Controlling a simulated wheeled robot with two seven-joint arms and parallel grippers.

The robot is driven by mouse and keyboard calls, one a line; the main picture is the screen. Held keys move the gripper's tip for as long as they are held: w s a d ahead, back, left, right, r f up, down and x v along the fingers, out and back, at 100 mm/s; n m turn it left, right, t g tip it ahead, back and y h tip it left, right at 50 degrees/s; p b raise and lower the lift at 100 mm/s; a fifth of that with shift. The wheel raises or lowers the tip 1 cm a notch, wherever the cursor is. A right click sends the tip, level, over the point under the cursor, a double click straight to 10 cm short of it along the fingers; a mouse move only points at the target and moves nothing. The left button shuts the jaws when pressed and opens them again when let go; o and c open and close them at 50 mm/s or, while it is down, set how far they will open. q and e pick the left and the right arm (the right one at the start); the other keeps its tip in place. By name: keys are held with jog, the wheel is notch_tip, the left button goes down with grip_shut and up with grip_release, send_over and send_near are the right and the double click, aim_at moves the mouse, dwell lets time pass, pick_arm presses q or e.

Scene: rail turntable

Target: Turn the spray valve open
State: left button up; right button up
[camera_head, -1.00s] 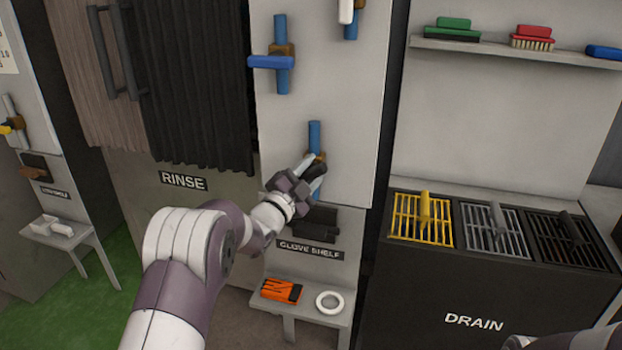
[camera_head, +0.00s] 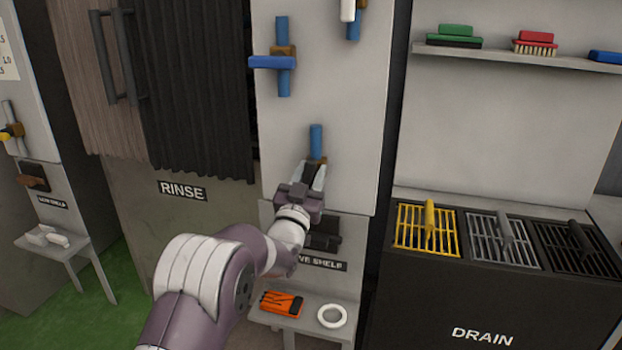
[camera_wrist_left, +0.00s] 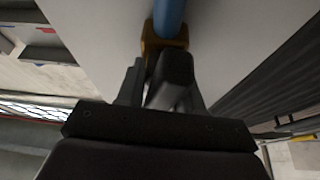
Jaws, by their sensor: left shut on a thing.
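A valve on the light grey panel has a blue pipe (camera_head: 316,138) and a brass body (camera_head: 319,160); no label naming it is readable. My left gripper (camera_head: 309,175) is at this valve, just below the visible pipe, and covers most of it. In the left wrist view, a dark grey handle (camera_wrist_left: 176,70) lies between the fingers, in front of the brass body (camera_wrist_left: 150,45) and the blue pipe (camera_wrist_left: 169,14). The gripper is shut on this handle. The handle's exact angle is hard to tell. My right gripper is not in view.
A blue-handled valve (camera_head: 272,62) sits higher on the panel, with another partly seen at the top. Below are a dark bracket (camera_head: 325,232) and a shelf holding an orange item (camera_head: 282,303) and a white ring (camera_head: 332,316). Drain grates stand at right.

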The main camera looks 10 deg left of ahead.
pick_arm(q)
jog(key=shift+r+n+y, duration=0.2)
jog(key=shift+n+y, duration=0.2)
jog(key=shift+n, duration=0.5)
jog(key=o, duration=0.8)
jog(key=shift+f, duration=0.1)
jog(key=shift+s, duration=0.1)
jog(key=p+v, duration=0.2)
jog(key=v, duration=1)
jog(key=shift+s+f, duration=0.2)
